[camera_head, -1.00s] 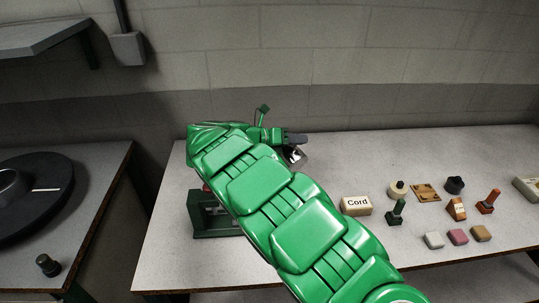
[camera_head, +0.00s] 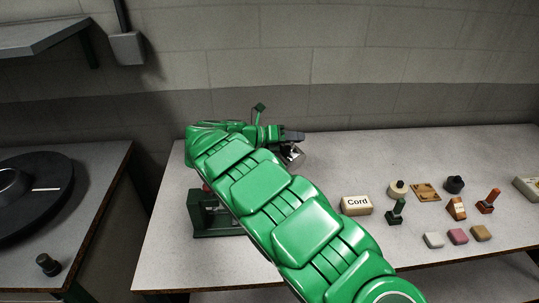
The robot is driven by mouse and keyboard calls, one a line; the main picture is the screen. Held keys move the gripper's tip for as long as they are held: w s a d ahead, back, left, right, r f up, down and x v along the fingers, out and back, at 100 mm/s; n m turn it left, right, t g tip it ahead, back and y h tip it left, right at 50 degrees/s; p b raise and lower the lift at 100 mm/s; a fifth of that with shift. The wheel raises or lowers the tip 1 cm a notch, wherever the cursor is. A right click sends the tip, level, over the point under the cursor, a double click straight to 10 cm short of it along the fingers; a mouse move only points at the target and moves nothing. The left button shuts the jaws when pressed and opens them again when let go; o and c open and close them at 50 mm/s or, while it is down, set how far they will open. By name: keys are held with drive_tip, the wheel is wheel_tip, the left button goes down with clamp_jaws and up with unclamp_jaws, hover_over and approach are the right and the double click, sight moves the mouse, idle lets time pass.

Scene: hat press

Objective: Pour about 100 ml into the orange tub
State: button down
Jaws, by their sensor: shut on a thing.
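My gripper (camera_head: 292,137) is at the far end of my green arm, over the back left part of the long table. It is shut on a small greyish thing (camera_head: 291,155), partly hidden by the gripper and too small to identify; it looks tilted. I cannot see any liquid. I cannot make out an orange tub; my arm hides part of the table around the gripper.
The long table (camera_head: 335,243) holds a box marked "Cord" (camera_head: 356,205), a dark green stamp-like thing (camera_head: 397,211), an orange-brown block (camera_head: 456,208) and several small blocks on the right. A green stand (camera_head: 207,217) is beside my arm. A side table holds a dark round hat-like thing (camera_head: 38,200).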

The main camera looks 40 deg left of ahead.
sight(302, 155)
drive_tip(key=shift+s+d+r+m, duration=0.1)
drive_tip(key=shift+d+m, duration=0.2)
drive_tip(key=shift+d, duration=0.3)
drive_tip(key=shift+d+y, duration=0.2)
drive_tip(key=shift+y, duration=0.2)
drive_tip(key=shift+s+d+f+m+y, duration=0.15)
drive_tip(key=shift+d+f+m, duration=0.15)
drive_tip(key=shift+f, duration=0.2)
drive_tip(key=shift+d+f+m+y, duration=0.25)
drive_tip(key=shift+f+m, duration=0.1)
drive_tip(key=shift+f, duration=0.1)
drive_tip(key=shift+s+d+f+m+y, duration=0.1)
drive_tip(key=shift+d+f+m, duration=0.2)
drive_tip(key=shift+f, duration=0.2)
drive_tip(key=shift+s+d+f+m+y, duration=0.1)
drive_tip(key=shift+d+f+m+y, duration=0.2)
drive_tip(key=shift+m+y, duration=0.4)
drive_tip(key=shift+d+f, duration=0.1)
